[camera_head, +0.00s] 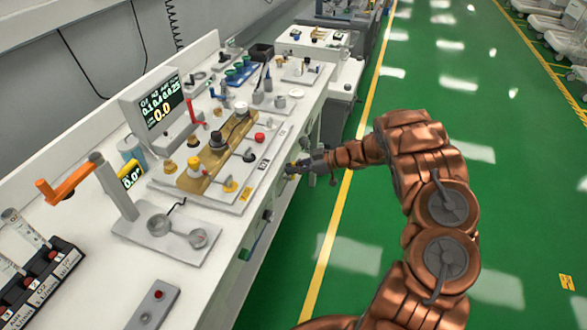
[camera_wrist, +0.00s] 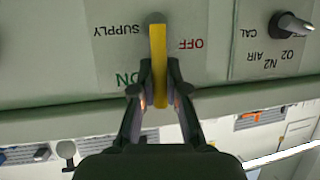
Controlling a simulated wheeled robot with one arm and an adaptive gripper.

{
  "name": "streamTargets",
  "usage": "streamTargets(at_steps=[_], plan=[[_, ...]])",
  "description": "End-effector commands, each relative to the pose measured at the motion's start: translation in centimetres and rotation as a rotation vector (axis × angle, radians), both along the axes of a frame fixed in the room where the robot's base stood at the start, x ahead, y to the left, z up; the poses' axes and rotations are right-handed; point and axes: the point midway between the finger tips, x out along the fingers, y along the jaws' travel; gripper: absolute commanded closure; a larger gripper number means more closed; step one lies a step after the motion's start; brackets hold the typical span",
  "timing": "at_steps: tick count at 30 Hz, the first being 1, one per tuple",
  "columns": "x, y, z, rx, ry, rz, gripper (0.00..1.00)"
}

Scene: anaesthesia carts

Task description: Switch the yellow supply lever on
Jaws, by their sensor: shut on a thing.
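The yellow supply lever (camera_wrist: 158,62) hangs from a round grey pivot (camera_wrist: 155,18) on the pale panel in the wrist view and points straight down the picture. The upside-down SUPPLY label is left of the pivot, red OFF is to the right, and green ON is at the lower left, beside the lever. My gripper (camera_wrist: 160,88) has its two dark fingers on either side of the lever's lower part, shut on it. In the head view my gripper (camera_head: 298,167) is at the front face of the cart, where the lever is mostly hidden.
A selector knob (camera_wrist: 292,24) marked CAL, AIR, N2, O2 is to the right on the panel. The white cart top (camera_head: 205,235) carries a display (camera_head: 160,105), an orange-handled crank (camera_head: 70,180) and several valves. Green floor (camera_head: 480,130) is open at right.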

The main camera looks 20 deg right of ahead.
Motion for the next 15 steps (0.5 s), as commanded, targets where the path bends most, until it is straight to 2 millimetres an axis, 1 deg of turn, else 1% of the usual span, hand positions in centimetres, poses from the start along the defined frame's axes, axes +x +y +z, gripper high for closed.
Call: streamTargets(at_steps=[6, 7, 13, 14, 15], plan=[[-0.02, -0.19, -0.08, -0.001, 0.001, -0.004, 1.0], [-0.02, -0.18, -0.07, -0.001, 0.001, -0.004, 0.84], [-0.01, -0.08, -0.03, 0.0, 0.0, -0.002, 0.63], [-0.01, -0.07, -0.04, 0.0, 0.0, -0.002, 0.61], [-0.01, -0.07, -0.03, 0.0, 0.0, -0.002, 0.61]])
